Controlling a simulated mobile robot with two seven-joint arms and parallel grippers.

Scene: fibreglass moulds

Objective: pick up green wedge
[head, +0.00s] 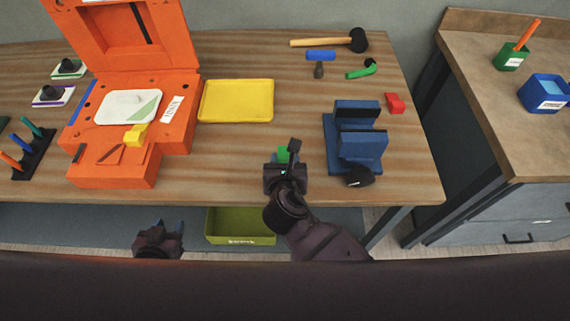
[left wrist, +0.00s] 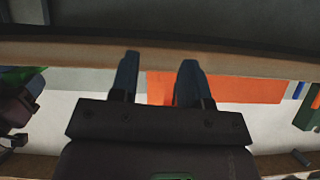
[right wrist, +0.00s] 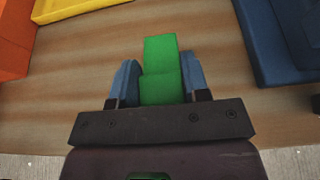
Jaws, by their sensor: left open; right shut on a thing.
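The green wedge (right wrist: 161,72) is between the two blue fingers of my right gripper (right wrist: 153,85) in the right wrist view. The fingers are shut on it. In the head view the green wedge (head: 283,154) shows just beyond my right gripper (head: 284,165), over the front part of the table. I cannot tell whether the wedge touches the table top. My left gripper (head: 163,228) is low, in front of the table's front edge. In the left wrist view its two fingers (left wrist: 158,80) are apart with nothing between them.
An orange mould (head: 175,132) stands open on the left, with a yellow block (head: 136,134) on it. A yellow tray (head: 236,118) lies behind my right gripper. A blue stand (head: 338,160) is to its right. A small red block (head: 395,103) lies further right.

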